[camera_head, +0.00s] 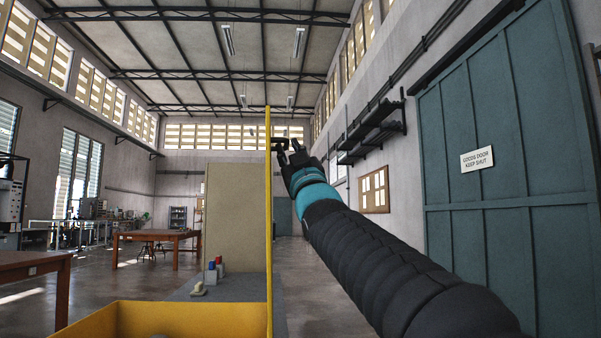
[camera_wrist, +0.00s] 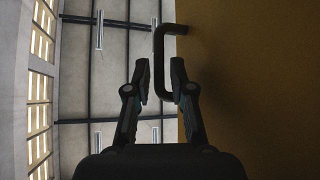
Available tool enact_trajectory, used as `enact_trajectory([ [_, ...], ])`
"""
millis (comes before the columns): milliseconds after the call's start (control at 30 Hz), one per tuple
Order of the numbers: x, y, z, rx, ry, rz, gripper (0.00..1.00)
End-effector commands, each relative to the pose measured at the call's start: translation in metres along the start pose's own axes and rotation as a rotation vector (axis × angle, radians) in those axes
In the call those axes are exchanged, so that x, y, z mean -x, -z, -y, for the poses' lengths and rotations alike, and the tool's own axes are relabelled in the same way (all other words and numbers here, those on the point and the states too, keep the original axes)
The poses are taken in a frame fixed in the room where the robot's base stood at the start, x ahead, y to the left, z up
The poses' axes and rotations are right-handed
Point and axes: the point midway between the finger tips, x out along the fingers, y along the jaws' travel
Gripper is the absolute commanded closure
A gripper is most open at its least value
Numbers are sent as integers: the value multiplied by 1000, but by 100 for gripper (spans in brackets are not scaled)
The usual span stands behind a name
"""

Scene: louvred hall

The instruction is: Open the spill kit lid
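The spill kit is a yellow box (camera_head: 190,318) at the bottom of the head view, with its top open. Its yellow lid (camera_head: 268,215) stands upright at the box's right side, seen nearly edge-on. The lid's broad face fills the right of the wrist view (camera_wrist: 255,90). A dark bar handle (camera_wrist: 159,60) sticks out from that face; it also shows near the lid's top in the head view (camera_head: 279,140). My gripper (camera_wrist: 160,78) is open, its fingertips on either side of the handle bar with gaps visible. The gripper also shows right of the lid (camera_head: 290,152).
A beige panel (camera_head: 235,215) stands behind the box, with small red and blue items (camera_head: 216,262) on a grey surface by it. Wooden tables (camera_head: 158,238) stand at left. A teal goods door (camera_head: 505,170) is at right. Open floor lies between.

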Motion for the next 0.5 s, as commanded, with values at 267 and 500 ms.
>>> enact_trajectory([
  [267,40,1,0,0,0,1,77],
  [500,73,0,0,0,0,1,77],
])
